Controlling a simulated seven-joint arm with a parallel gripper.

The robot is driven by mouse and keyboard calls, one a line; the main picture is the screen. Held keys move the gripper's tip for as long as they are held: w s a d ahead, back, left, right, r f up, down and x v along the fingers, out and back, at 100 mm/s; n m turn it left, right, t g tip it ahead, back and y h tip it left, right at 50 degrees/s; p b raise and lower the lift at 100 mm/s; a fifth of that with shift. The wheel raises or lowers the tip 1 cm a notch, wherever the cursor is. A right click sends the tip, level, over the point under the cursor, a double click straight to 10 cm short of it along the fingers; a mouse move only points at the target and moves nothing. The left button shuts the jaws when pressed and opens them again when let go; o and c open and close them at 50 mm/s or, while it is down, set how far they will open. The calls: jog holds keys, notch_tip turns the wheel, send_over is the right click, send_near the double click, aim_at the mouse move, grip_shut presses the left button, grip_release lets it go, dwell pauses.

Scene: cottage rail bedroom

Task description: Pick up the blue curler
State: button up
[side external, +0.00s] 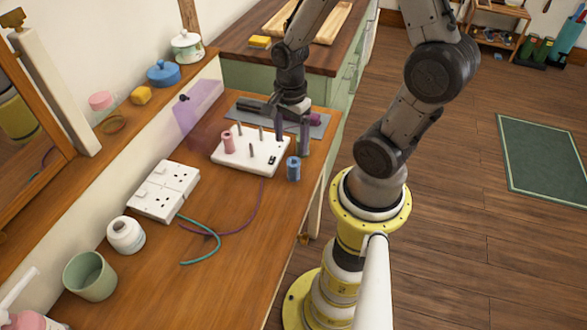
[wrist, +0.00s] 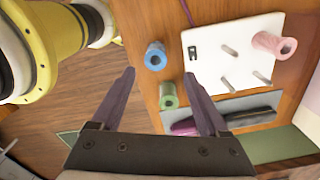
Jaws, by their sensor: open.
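The blue curler (side external: 293,168) stands upright on the wooden table, just off the near right corner of the white peg board (side external: 222,158). In the wrist view the blue curler (wrist: 155,56) shows its open end, just beyond the fingertips and between their lines. My gripper (side external: 291,135) is over the table behind the blue curler, pointing down, open and empty. In the wrist view my gripper (wrist: 160,74) has its fingers spread wide. A green curler (wrist: 168,96) stands between the fingers, nearer the palm; in the side view it is partly hidden by a finger.
A pink curler (side external: 228,142) is on the peg board, among bare metal pegs. A grey mat (side external: 318,127) with dark and purple items lies behind the board. A white socket block (side external: 163,190), cords, a jar (side external: 126,235) and a green cup (side external: 90,276) stand leftward.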

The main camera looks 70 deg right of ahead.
aim_at(293, 164)
jog(key=shift+s+a+f, duration=0.1)
jog(key=shift+s+f, duration=0.1)
jog(key=shift+f, duration=1.95)
jog(key=shift+s+f, duration=0.15)
jog(key=shift+f, duration=1.95)
grip_shut()
